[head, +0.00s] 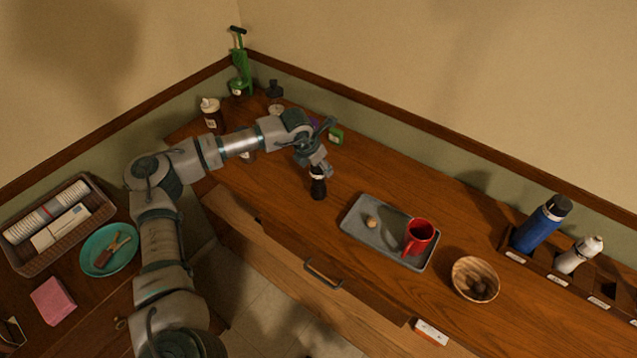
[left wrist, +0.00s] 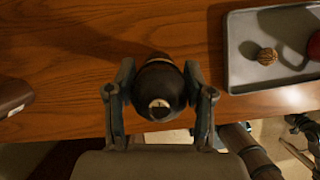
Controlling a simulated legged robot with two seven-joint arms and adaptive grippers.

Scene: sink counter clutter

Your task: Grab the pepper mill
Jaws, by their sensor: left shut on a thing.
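The pepper mill (head: 318,188) is a dark, near-black upright shape on the wooden counter, left of the grey tray. In the left wrist view the mill (left wrist: 158,88) is seen from its top end, with a small pale round spot on it. My left gripper (head: 317,170) comes down on the mill's upper part from above. In the left wrist view its two fingers (left wrist: 159,95) press on both sides of the mill, shut on it. The mill's base seems at or near the counter; I cannot tell if it touches.
A grey tray (head: 358,240) with a walnut-like ball (head: 372,222) and a red mug (head: 419,236) lies right of the mill. A wooden bowl (head: 462,283) stands further right. A brown-topped jar (head: 211,115) and a green item (head: 336,135) stand behind. The counter's front edge is close.

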